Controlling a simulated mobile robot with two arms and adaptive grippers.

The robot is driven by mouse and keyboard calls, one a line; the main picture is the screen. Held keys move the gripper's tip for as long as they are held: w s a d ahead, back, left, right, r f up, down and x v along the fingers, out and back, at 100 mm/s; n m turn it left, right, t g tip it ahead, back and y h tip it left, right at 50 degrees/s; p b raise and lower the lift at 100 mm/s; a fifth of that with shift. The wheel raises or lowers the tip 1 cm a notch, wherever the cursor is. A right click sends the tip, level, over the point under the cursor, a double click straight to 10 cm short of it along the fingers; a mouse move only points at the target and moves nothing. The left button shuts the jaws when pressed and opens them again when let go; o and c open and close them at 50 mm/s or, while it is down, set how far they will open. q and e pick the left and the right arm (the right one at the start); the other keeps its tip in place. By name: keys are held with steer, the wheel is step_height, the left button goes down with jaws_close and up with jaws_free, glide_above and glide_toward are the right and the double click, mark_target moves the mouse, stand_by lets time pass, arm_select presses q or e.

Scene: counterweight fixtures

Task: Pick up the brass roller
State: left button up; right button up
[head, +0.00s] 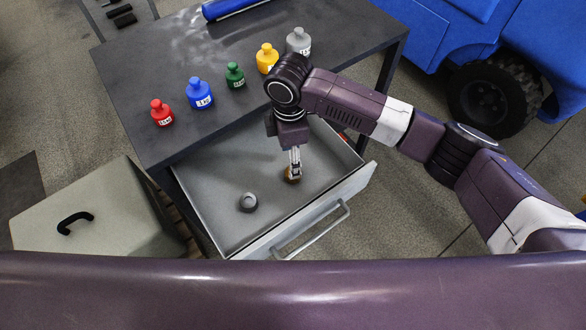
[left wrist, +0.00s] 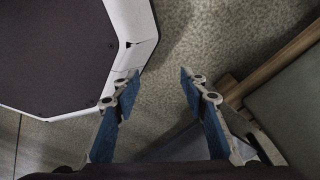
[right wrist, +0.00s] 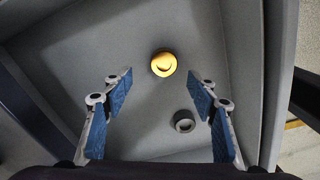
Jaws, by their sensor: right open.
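The brass roller (right wrist: 163,64) is a round, gold-coloured piece on the floor of the open drawer (head: 215,185). In the head view the brass roller (head: 287,178) is mostly hidden behind my right gripper (head: 295,170). In the right wrist view my right gripper (right wrist: 160,77) points down with its fingers apart. The roller shows between and just beyond the fingertips, and nothing is held. My left gripper (left wrist: 159,76) is open and empty over the floor, away from the drawer. It is not in the head view.
A grey roller (head: 248,202) lies in the drawer; it also shows in the right wrist view (right wrist: 184,121). The drawer walls surround both.

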steer(key=f, duration=0.3)
steer(key=shift+s+d+f+p, duration=0.15)
steer(key=shift+s+d+p, duration=0.15)
steer(key=shift+p, duration=0.1)
step_height(320, 180, down, 2)
steer(key=shift+f, duration=0.2)
steer(key=shift+w+f, duration=0.1)
steer(key=shift+f, duration=0.3)
steer(key=c, duration=0.8)
steer(key=shift+c, duration=1.1)
arm_select(q)
steer(key=shift+s+r, duration=0.2)
steer(key=shift+s, duration=0.6)
steer(key=shift+s+r, duration=0.2)
steer(key=shift+s, duration=0.55)
arm_select(e)
steer(key=shift+r, duration=0.1)
jaws_close()
